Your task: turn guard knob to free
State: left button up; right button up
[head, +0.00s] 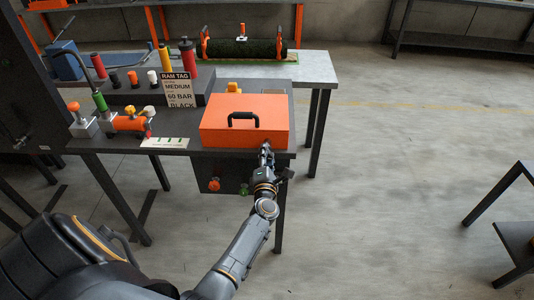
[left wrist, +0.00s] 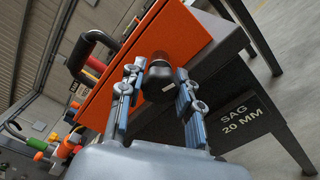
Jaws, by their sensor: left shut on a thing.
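The orange guard (head: 243,125) is a box-like cover with a black handle (head: 243,117) on the dark bench. Its handle also shows in the left wrist view (left wrist: 92,48). A dark round knob (left wrist: 157,82) with a reddish part behind it stands out at the guard's front face. My left gripper (head: 266,149) is at the guard's front right corner. In the left wrist view its fingers (left wrist: 159,76) lie on either side of the knob, shut on it. The knob is mostly hidden by the gripper in the head view. My right gripper is out of view.
A "RAM TAG" sign (head: 178,89) stands left of the guard, near coloured cylinders and an orange valve-like part (head: 130,122). Red and green buttons (head: 214,184) are on the panel below. A "SAG 20 MM" label (left wrist: 242,112) is at the right. The floor at right is largely clear.

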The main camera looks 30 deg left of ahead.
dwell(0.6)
pick_arm(q)
jog(key=o, duration=1.2)
jog(key=v, duration=1.2)
jog(key=shift+d, duration=0.1)
